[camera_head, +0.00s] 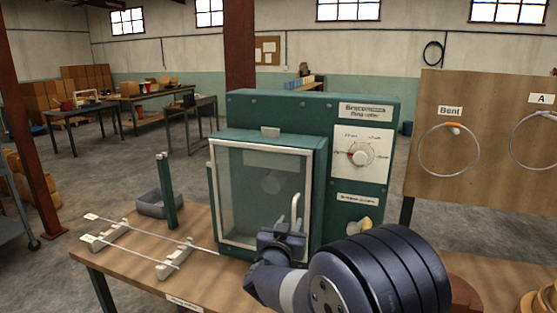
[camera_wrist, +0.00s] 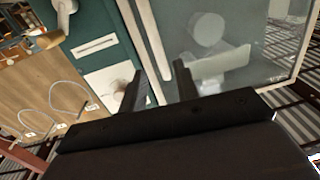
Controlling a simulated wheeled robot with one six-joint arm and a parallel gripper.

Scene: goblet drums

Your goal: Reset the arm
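My gripper (camera_head: 280,236) is in front of the lower right part of the green machine's glass door (camera_head: 255,190), close to its pale upright handle (camera_head: 295,208). In the wrist view, the two dark fingers of my gripper (camera_wrist: 158,82) stand apart with a clear gap. Pale bars of the door edge and handle run down toward that gap. Nothing is clearly held, and I cannot tell whether a finger touches the handle. The door looks shut. My arm hides the machine's lower right corner.
The green machine (camera_head: 300,106) has a dial (camera_head: 361,154) and stands on a wooden table (camera_head: 190,285). Thin rods on pale rests (camera_head: 175,262) and a grey bin (camera_head: 152,208) lie left. A board (camera_head: 470,95) with wire rings stands right. Open floor is at the left.

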